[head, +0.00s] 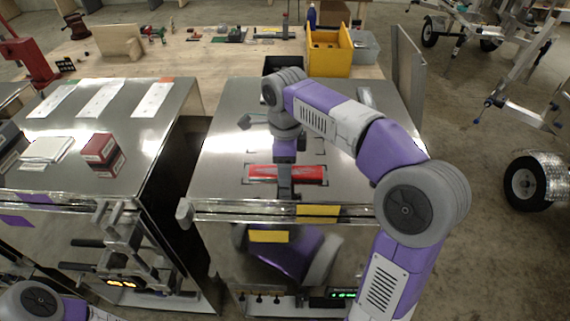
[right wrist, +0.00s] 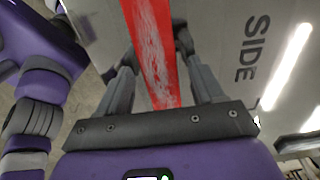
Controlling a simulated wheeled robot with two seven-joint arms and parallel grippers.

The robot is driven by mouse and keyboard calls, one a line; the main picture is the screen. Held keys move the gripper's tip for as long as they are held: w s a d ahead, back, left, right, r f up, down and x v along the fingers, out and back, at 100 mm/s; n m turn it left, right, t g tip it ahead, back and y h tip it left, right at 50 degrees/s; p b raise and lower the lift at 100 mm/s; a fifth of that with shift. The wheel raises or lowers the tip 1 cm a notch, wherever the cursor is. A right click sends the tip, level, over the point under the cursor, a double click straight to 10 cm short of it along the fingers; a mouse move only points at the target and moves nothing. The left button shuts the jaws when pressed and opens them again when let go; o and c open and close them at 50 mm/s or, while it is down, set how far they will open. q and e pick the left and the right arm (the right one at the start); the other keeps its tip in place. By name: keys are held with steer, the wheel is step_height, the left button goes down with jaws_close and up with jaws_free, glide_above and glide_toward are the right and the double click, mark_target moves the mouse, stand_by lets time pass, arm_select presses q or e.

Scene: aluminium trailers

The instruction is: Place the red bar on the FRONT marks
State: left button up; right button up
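The red bar (head: 312,173) lies crosswise near the front of the middle steel-topped trailer. Thin dark corner marks show around it in the head view; I cannot read a FRONT label. In the right wrist view the bar (right wrist: 155,50) runs between the fingers. My right gripper (right wrist: 158,60) points down at the bar's middle, its fingertips flush against both long sides, so it looks shut on it. A finger hides part of the bar in the head view. I cannot tell whether the bar touches the top. My left gripper is out of view; part of its arm shows bottom left.
More corner marks lie behind the bar, and a SIDE label (right wrist: 254,48) shows in the wrist view. The left trailer holds a red box (head: 103,154) and white plates (head: 47,149). A yellow bin (head: 331,55) stands on the wooden bench behind. A dark gap separates the trailers.

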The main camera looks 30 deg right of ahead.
step_height(320, 180, up, 12)
steer(key=p, duration=0.4)
steer(key=shift+r, duration=0.2)
stand_by(0.5)
